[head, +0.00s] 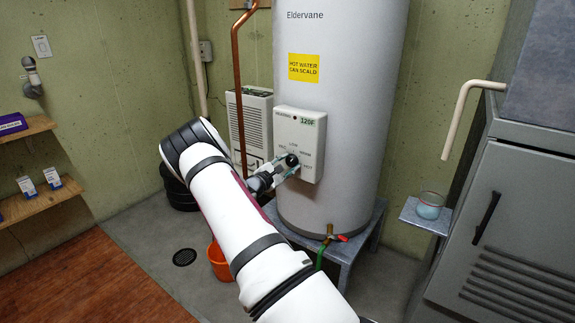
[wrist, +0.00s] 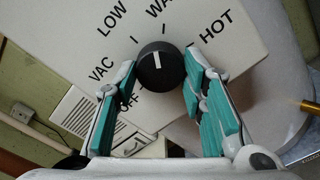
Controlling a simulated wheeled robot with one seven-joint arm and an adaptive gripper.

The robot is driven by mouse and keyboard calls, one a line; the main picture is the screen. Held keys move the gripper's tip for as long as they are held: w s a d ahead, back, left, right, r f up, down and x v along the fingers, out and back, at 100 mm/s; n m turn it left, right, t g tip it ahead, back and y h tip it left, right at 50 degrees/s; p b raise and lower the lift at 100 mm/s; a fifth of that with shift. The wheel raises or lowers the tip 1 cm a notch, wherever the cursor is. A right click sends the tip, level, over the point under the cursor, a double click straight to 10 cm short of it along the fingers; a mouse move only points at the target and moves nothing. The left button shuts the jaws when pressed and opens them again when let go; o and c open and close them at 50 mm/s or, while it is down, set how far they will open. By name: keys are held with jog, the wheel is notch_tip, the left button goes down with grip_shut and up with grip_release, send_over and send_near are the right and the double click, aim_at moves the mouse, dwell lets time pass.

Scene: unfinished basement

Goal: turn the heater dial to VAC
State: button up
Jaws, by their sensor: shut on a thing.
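The heater dial (wrist: 160,70) is a round black knob with a white mark, on the white control box (head: 299,130) of the grey water heater (head: 336,90). In the wrist view the mark points up, toward the stretch between LOW and WARM, nearer WARM. VAC (wrist: 101,70) is printed left of the dial, between LOW and OFF. HOT is on the right. My gripper (head: 285,168) is at the box front, its two teal-padded fingers shut on the dial from either side. In the head view the dial (head: 292,160) is partly hidden by the fingers.
A copper pipe (head: 238,80) runs down left of the heater, by a white louvered unit (head: 251,105). An orange bucket (head: 219,262) stands below my arm. A grey cabinet (head: 515,220) and a small shelf with a cup (head: 430,206) are at right.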

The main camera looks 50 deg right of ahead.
jog(key=n, duration=0.3)
jog(key=shift+n, duration=0.4)
jog(key=n, duration=0.4)
jog(key=shift+p, duration=0.35)
jog(key=n, duration=0.5)
jog(key=shift+s+n, duration=0.1)
jog(key=shift+n, duration=1.8)
jog(key=o, duration=1.2)
jog(key=shift+c, duration=0.2)
